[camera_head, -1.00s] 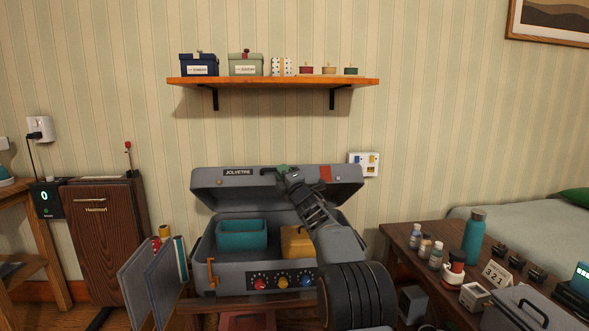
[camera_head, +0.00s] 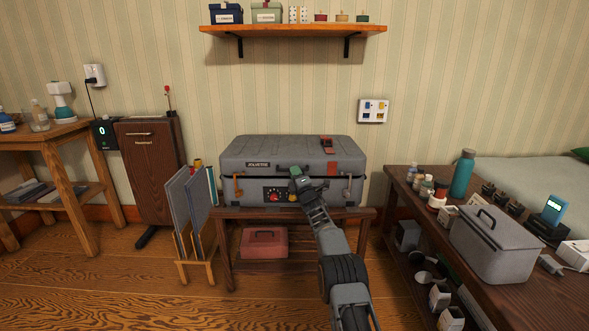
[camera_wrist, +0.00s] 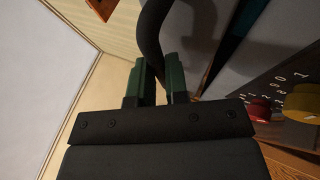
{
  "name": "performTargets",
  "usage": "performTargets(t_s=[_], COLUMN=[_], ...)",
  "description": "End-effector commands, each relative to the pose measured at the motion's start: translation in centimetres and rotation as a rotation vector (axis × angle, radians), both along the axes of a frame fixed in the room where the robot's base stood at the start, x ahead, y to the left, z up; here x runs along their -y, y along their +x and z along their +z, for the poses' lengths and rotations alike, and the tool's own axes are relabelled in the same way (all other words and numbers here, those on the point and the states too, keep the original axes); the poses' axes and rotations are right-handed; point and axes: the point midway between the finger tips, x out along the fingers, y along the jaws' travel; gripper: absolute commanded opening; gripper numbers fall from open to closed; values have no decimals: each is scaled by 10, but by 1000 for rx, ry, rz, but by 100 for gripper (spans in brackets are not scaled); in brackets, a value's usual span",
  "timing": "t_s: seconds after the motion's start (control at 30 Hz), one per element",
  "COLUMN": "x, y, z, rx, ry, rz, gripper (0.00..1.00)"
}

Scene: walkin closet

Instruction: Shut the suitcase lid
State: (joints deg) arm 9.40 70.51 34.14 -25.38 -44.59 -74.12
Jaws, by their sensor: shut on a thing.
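The grey suitcase (camera_head: 235,188) stands on a low wooden bench. Its lid (camera_head: 262,148) is down over the body, nearly level, with a dark line along the front seam; I cannot tell if it is fully closed. My gripper (camera_head: 296,173) is at the front middle of the lid. In the wrist view, my gripper's green fingers (camera_wrist: 156,85) are shut on the black lid handle (camera_wrist: 150,35). The suitcase's inside is hidden. An orange latch (camera_head: 238,188) hangs at the front left, beside coloured knobs on the front panel.
A rack with grey panels (camera_head: 190,215) stands close on the left. A dark wooden table (camera_head: 440,232) with a grey box (camera_head: 490,245) and bottles is on the right. A red box (camera_head: 264,245) sits under the bench (camera_head: 225,245). A shelf (camera_head: 290,30) hangs above.

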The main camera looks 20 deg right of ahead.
Motion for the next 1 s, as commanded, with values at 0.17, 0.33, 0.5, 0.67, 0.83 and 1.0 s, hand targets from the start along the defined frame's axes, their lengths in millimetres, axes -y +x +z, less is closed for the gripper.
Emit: performTargets(t_s=[0.17, 0.33, 0.5, 0.67, 0.83, 1.0], x=[9, 12, 15, 16, 16, 16], y=[2, 3, 3, 3, 3, 3], z=[-21, -29, -36, -38, -38, -38], rx=[29, 48, 53, 53, 53, 53], ry=[-8, -13, -16, -17, -17, -17], rz=[-13, -17, -19, -20, -20, -20], gripper=[0, 0, 0, 0, 0, 19])
